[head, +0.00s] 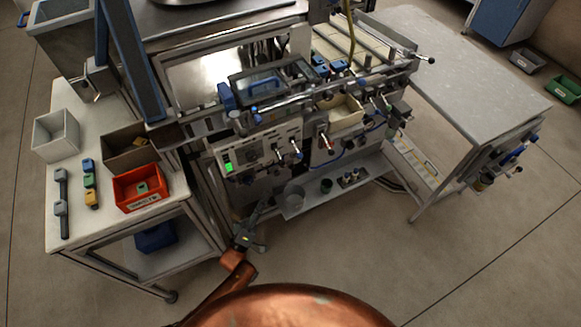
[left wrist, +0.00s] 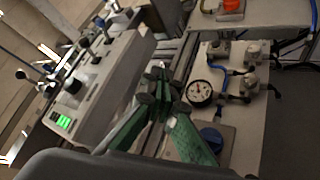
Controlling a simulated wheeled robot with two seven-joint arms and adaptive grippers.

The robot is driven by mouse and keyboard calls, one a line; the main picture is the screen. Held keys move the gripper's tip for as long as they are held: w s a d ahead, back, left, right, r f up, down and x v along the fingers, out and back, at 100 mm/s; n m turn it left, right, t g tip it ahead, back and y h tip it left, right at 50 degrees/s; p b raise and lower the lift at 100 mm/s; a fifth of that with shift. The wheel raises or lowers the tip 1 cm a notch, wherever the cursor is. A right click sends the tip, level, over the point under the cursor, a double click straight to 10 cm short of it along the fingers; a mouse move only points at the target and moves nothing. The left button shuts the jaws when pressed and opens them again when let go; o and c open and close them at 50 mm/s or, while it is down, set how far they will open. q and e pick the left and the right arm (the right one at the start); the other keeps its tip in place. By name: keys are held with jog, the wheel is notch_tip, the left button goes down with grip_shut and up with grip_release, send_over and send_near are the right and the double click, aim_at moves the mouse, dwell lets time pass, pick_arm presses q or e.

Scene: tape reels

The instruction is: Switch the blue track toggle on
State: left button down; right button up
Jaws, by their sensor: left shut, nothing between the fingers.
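A pale control panel (head: 258,152) on the front of the machine carries a green-lit display (head: 228,168) and several small levers. One lever with a blue part (head: 297,153) is near its right end; I cannot tell whether this is the blue track toggle or how it is set. In the left wrist view the panel (left wrist: 115,75) is tilted, with its green display (left wrist: 63,121) and dark knobs (left wrist: 73,86). My left gripper (head: 257,212) is below the panel, apart from it. Its green fingers (left wrist: 158,80) are shut and empty. My right gripper is out of view.
A round gauge (left wrist: 199,92) and a blue knob (left wrist: 212,138) are close to the fingers in the wrist view. A low shelf (head: 335,184) with small cups juts out below the panel. A side table (head: 75,232) with bins stands at left.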

pick_arm(q)
notch_tip(320, 180, up, 7)
jog(key=s+d+n+t+h+b, duration=0.1)
jog(key=s+n+t+h, duration=0.1)
jog(key=h, duration=0.1)
jog(key=shift+s+d+r+h+b, duration=0.2)
jog(key=shift+h+b, duration=0.1)
jog(key=shift+b, duration=0.1)
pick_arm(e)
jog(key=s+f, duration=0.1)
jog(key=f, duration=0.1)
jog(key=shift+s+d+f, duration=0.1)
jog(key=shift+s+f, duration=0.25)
pick_arm(q)
send_near(297, 150)
jog(key=w+a+r, duration=0.1)
jog(key=w+a, duration=0.1)
jog(key=shift+w+d+r, duration=0.15)
jog(key=shift+d+r, duration=0.5)
jog(key=shift+d, duration=0.25)
jog(key=shift+w+d+r, duration=0.1)
jog(key=shift+d+r, duration=0.55)
jog(key=shift+d, duration=0.3)
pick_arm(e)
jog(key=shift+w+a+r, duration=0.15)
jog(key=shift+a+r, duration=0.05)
